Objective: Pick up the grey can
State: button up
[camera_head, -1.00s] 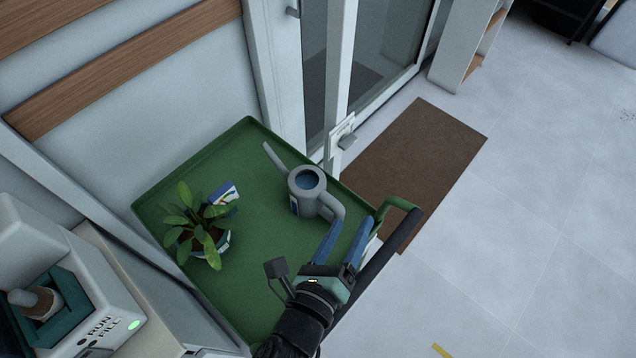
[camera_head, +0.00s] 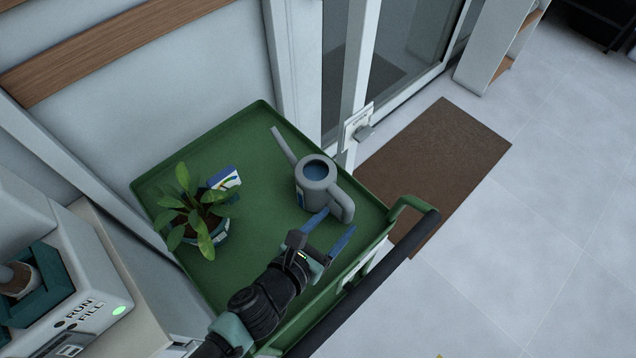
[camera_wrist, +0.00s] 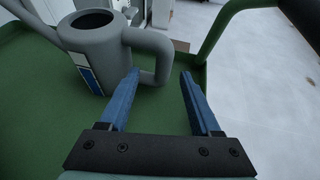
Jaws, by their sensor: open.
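The grey can (camera_head: 313,180) is a watering can with a long spout and a loop handle. It stands upright on the green tray top of a cart (camera_head: 262,225). In the wrist view the can (camera_wrist: 97,45) is at the upper left, with its handle (camera_wrist: 158,58) reaching right, ahead of the fingers. My gripper (camera_head: 335,228) is open, its two blue fingers pointing toward the handle side of the can. In the wrist view my gripper (camera_wrist: 158,88) has nothing clearly between its fingers; whether a fingertip touches the handle I cannot tell.
A potted plant (camera_head: 195,212) and a small white-and-blue card (camera_head: 225,178) stand on the tray's left part. The cart's dark push handle (camera_head: 385,262) runs along its right side. A wall and door frame (camera_head: 352,100) border the back. A brown mat (camera_head: 436,170) lies on the floor.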

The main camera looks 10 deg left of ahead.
aim_at(345, 216)
jog(key=x, duration=0.5)
jog(key=shift+d+r, duration=0.1)
jog(key=shift+d, duration=0.2)
grip_shut()
